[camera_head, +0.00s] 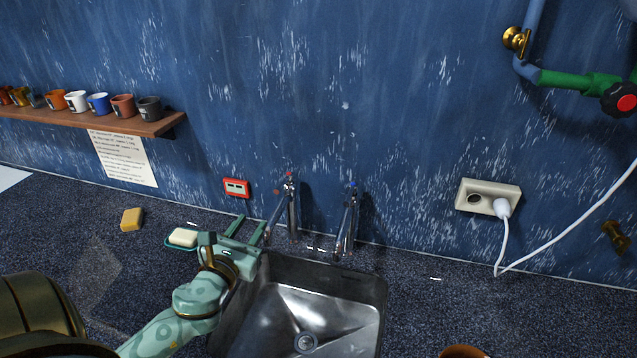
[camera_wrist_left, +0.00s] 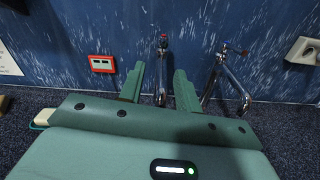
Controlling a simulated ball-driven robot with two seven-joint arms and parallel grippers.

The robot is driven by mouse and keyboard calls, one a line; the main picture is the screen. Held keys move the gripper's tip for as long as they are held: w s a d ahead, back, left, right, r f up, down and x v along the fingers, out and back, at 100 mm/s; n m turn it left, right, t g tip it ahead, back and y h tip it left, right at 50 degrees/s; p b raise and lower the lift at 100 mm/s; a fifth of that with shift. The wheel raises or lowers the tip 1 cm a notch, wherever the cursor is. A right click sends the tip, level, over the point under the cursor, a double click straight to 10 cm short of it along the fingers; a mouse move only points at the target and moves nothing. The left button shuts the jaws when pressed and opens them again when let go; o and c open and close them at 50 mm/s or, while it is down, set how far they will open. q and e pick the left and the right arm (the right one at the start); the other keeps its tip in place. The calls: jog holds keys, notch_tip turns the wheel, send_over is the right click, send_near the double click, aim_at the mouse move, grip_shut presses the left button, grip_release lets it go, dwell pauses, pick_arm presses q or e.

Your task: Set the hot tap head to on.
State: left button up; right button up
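The hot tap (camera_head: 292,210) is chrome with a red mark on its head (camera_head: 290,176). It stands at the back left of the sink. In the wrist view the hot tap (camera_wrist_left: 162,75) shows beyond and between my left fingers, with its red-marked head (camera_wrist_left: 163,40) above the fingertips. My left gripper (camera_head: 254,219) is open and empty, to the left of the hot tap in the head view. The fingers also show spread apart in the wrist view (camera_wrist_left: 159,70). They appear apart from the tap. My right gripper is not in view.
A blue-marked tap (camera_head: 348,220) stands right of the hot tap. The metal sink (camera_head: 375,290) lies below both. A soap dish (camera_head: 170,243) with white soap and a yellow sponge (camera_head: 131,219) lie left. A socket (camera_head: 480,196) with a white plug and cable is right.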

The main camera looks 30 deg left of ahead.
aim_at(286, 179)
pick_arm(q)
jog(key=shift+m+h, duration=0.3)
jog(key=shift+m, duration=0.2)
jog(key=x, duration=1.6)
jog(key=shift+w+d, duration=0.15)
jog(key=shift+d, duration=0.05)
grip_shut()
